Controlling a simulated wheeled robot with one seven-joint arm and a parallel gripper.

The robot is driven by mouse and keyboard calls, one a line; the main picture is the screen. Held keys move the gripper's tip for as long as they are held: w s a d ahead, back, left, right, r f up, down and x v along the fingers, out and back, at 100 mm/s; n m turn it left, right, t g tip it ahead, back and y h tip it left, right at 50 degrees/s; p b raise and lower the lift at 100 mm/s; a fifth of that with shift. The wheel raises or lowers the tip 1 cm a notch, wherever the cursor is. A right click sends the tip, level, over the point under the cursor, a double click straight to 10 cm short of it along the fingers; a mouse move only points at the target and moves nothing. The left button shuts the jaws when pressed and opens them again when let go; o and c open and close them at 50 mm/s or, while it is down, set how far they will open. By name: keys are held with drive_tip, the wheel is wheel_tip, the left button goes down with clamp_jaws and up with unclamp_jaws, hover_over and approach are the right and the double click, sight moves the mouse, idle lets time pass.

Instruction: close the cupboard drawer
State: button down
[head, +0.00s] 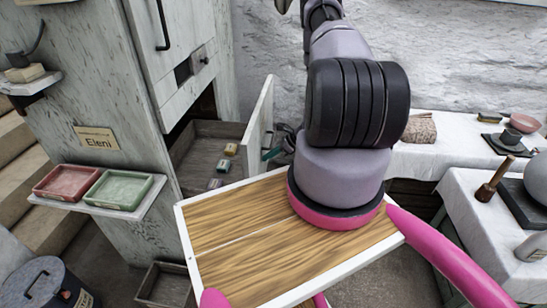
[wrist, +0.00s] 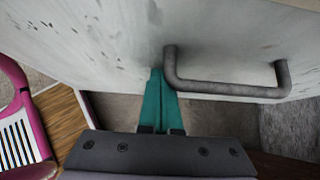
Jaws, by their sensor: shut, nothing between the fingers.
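The cupboard (head: 90,95) stands at the left in the head view. Its drawer (head: 190,158) is pulled out, with small boxes inside. The drawer's pale front panel (head: 259,118) faces right; it also fills the upper part of the wrist view (wrist: 110,45). A dark bar handle (wrist: 225,88) is on that panel. My gripper (wrist: 156,72) has its teal fingers together and empty, at the outer side of the panel, just left of the handle. Whether the tips touch the panel I cannot tell. In the head view my arm hides most of the gripper.
A shelf on the cupboard's side holds a red tray (head: 68,183) and a green tray (head: 118,189). An open wooden box (head: 165,286) is low beside the cupboard. A metal canister (head: 45,285) stands at lower left. Cloth-covered tables (head: 450,160) stand at right.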

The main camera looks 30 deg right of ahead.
drive_tip(key=w+a, duration=0.7)
drive_tip(key=a, duration=0.3)
drive_tip(key=w+a, duration=0.7)
drive_tip(key=a, duration=0.4)
drive_tip(key=shift+w, duration=0.15)
